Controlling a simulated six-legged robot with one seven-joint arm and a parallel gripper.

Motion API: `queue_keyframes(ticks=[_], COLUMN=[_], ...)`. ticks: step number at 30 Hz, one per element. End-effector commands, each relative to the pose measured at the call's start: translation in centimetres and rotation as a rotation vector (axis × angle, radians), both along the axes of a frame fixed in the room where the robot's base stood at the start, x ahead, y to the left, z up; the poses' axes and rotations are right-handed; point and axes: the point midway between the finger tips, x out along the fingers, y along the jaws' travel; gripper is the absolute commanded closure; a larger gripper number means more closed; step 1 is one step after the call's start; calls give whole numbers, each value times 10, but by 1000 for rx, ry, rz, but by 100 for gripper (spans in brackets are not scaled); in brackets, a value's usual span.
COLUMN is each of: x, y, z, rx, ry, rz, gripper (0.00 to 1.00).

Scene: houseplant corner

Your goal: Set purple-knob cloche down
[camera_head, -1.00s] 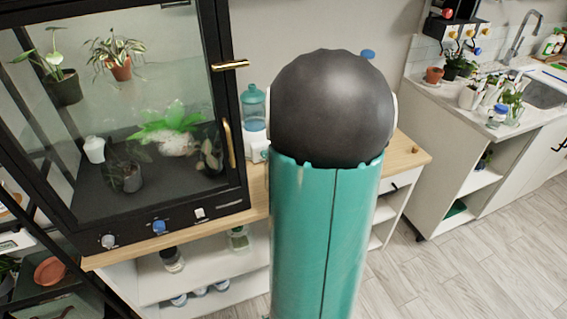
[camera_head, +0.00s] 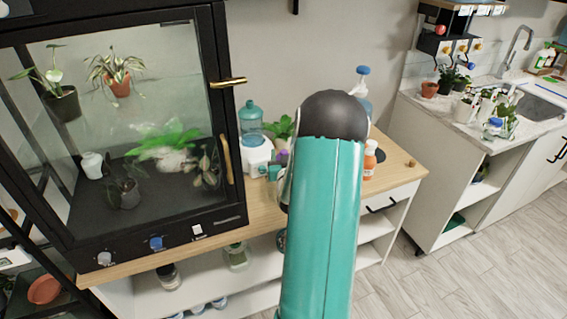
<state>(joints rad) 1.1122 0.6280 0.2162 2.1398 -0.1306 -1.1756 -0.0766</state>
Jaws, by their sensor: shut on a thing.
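My teal and dark grey arm fills the middle of the view and hides my gripper. A small purple thing (camera_head: 283,156) shows just left of the arm, above the wooden counter (camera_head: 400,172). It may be the purple knob, but it is too small and too covered to tell. No glass dome can be made out, and I cannot see whether the cloche touches the counter.
A black glass cabinet (camera_head: 222,150) with potted plants stands at the left. A white dispenser with a blue-green bottle (camera_head: 251,118), a leafy plant (camera_head: 283,127), an orange bottle (camera_head: 370,160) and a blue-capped spray bottle (camera_head: 362,80) surround the arm. The counter's right end is mostly clear.

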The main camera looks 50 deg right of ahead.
Motion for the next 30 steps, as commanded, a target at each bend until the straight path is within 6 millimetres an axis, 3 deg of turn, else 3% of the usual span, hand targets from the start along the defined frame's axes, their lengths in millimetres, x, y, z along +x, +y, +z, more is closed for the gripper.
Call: queue_keyframes(ticks=[7, 20, 21, 24, 30], x=[2, 2, 2, 1, 1], y=[-3, -3, -2, -2, -2], z=[-29, -35, -37, -36, -36], rx=[-1, -2, 1, 1, 1], ry=[-2, -2, 1, 1, 1], rz=[-2, 0, 0, -1, -1], gripper=[100, 100, 50, 31, 30])
